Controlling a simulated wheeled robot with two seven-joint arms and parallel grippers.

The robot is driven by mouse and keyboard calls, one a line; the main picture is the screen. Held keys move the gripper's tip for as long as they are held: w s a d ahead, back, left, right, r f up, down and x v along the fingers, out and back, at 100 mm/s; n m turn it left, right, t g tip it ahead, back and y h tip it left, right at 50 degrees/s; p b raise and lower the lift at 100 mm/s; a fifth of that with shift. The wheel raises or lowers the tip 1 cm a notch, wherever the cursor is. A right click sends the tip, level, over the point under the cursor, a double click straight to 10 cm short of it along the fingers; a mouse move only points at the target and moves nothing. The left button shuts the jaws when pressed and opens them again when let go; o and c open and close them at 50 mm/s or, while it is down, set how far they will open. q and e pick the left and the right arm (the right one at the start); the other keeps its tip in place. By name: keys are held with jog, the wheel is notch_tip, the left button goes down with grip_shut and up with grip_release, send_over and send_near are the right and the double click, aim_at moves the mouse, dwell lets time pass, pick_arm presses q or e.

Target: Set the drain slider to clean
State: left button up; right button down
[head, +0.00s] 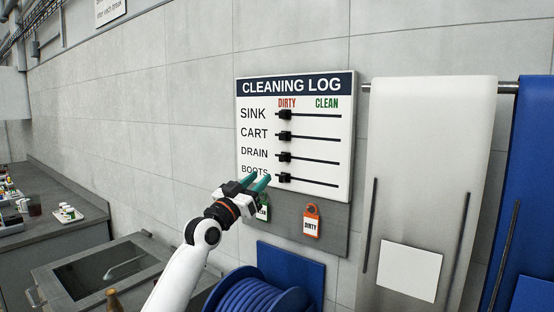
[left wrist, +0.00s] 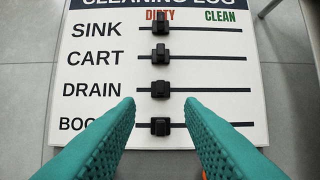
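The cleaning log board (head: 262,118) hangs on the wall, with rows SINK, CART, DRAIN and BOOTS. The drain slider (head: 285,157) is a black knob at the left, dirty end of its track; it also shows in the left wrist view (left wrist: 160,89). The other black sliders also sit at the left end of their tracks. My left gripper (head: 259,180) is in front of the lower left of the board, over the BOOTS label. In the left wrist view its teal fingers (left wrist: 158,110) are apart with nothing between them, below the drain slider. My right gripper is not in view.
Below the board hang an orange DIRTY tag (head: 311,221) and a green tag (head: 263,210), partly hidden by my gripper. A blue hose reel (head: 262,294) is beneath. White (head: 425,150) and blue aprons (head: 530,160) hang at right. A sink (head: 110,266) is at left.

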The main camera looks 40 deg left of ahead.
aim_at(280, 158)
pick_arm(q)
jog(key=p+x, duration=0.2)
jog(key=x, duration=0.6)
jog(key=shift+p+x, duration=0.35)
jog(key=shift+x, duration=0.4)
jog(key=shift+f, duration=0.1)
jog(key=shift+c, duration=0.4)
grip_shut()
